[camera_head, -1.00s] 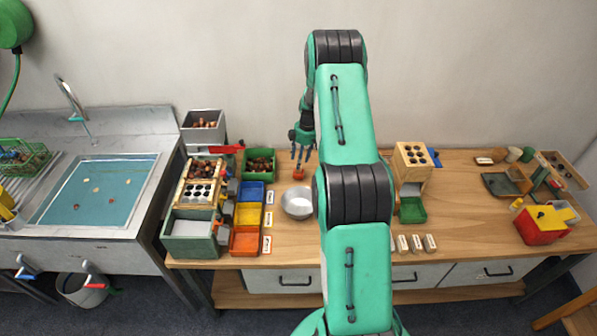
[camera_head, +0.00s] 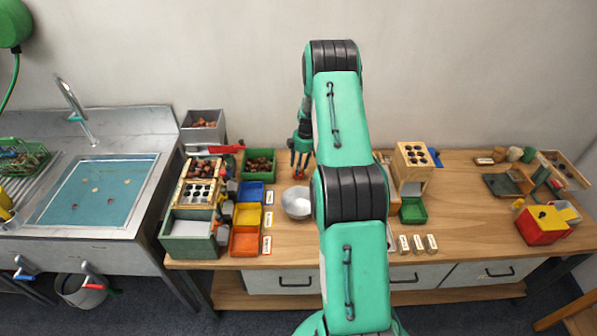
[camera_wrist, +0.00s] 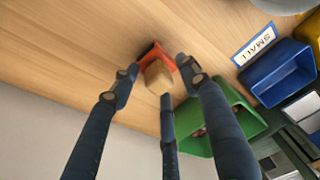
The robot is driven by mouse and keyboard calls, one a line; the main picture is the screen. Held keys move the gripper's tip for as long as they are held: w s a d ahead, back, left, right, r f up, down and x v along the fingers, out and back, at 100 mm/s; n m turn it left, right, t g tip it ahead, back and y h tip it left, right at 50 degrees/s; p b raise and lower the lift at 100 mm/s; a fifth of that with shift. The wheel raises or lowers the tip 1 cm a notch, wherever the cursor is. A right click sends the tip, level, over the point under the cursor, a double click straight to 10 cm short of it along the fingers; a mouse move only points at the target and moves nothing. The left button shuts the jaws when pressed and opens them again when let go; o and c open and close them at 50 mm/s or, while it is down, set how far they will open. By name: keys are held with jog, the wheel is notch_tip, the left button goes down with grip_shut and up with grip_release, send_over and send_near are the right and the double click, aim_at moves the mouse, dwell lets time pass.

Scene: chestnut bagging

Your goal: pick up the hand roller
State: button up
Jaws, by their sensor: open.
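The hand roller appears to be the small orange and wooden thing on the tabletop; its orange part (camera_head: 299,174) shows just below my gripper (camera_head: 299,161) in the head view. In the wrist view, the hand roller (camera_wrist: 152,55) shows an orange-red body and a pale wooden block, lying between the tips of the dark blue fingers. My gripper (camera_wrist: 160,80) is open, its fingers spread around the roller, nothing held. Whether any finger touches it, I cannot tell. The finger tips hide little of it.
A metal bowl (camera_head: 297,202) stands close in front of the roller. A green bin (camera_head: 245,167) with chestnuts and a blue bin (camera_head: 250,193) are to the left. The wall rises behind the table.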

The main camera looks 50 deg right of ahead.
grip_shut()
jog(key=shift+r, duration=0.15)
notch_tip(320, 180, up, 10)
jog(key=shift+f+p, duration=0.1)
jog(key=shift+p, duration=0.65)
dwell(0.4)
